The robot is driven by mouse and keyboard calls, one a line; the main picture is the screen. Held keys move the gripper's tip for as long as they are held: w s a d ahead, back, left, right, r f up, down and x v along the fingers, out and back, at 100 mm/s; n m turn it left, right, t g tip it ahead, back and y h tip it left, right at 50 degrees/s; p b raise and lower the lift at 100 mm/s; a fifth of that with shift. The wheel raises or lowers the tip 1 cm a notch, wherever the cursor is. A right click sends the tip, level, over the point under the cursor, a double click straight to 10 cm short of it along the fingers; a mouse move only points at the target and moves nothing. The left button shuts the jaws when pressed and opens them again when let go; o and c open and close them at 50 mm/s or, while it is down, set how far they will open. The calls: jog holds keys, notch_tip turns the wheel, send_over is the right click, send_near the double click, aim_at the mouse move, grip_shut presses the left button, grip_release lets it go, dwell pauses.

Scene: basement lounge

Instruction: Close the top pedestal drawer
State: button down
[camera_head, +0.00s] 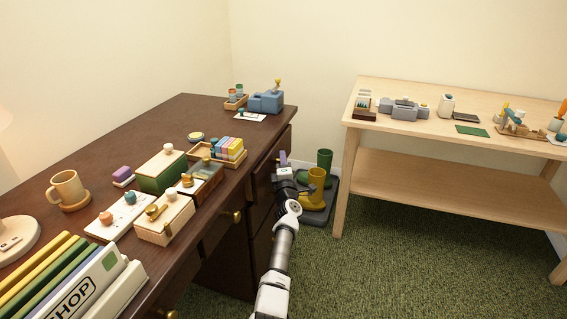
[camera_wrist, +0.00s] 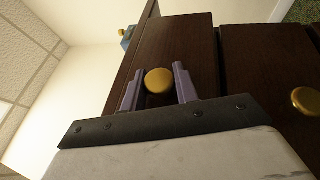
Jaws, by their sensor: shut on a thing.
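The top pedestal drawer (camera_wrist: 190,50) has a dark brown wood front with a round brass knob (camera_wrist: 158,80). In the head view the drawer (camera_head: 263,180) is at the far right end of the dark desk, partly behind my arm. My gripper (camera_wrist: 160,88) has its two purple fingers on either side of the knob and is shut on it. In the head view my gripper (camera_head: 283,160) is at the drawer front, and the knob is hidden there. I cannot tell exactly how far the drawer stands out.
The dark desk (camera_head: 150,125) holds boxes, a mug (camera_head: 67,188) and books. A lower drawer knob (camera_wrist: 306,100) shows at the right of the wrist view. Boots (camera_head: 316,180) stand on a tray beyond my gripper. A light wood table (camera_head: 440,160) is at the right, with open carpet before it.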

aim_at(275, 160)
jog(key=shift+w+a+f+b, duration=0.15)
jog(key=shift+a+b, duration=0.1)
jog(key=shift+a, duration=0.25)
jog(key=shift+w+a+r+b, duration=0.15)
jog(key=shift+a+b, duration=0.15)
jog(key=shift+a, duration=0.15)
jog(key=shift+w+a+f+b, duration=0.15)
jog(key=shift+a+b, duration=0.1)
jog(key=shift+a, duration=0.25)
jog(key=shift+r, duration=0.2)
jog(key=c, duration=1.1)
grip_release()
jog(key=shift+a, duration=0.15)
jog(key=shift+o, duration=0.2)
jog(key=shift+f, duration=0.1)
jog(key=p+v, duration=0.5)
jog(key=v, duration=0.8)
jog(key=shift+s+d, duration=0.25)
jog(key=shift+s, duration=0.15)
jog(key=shift+s, duration=0.1)
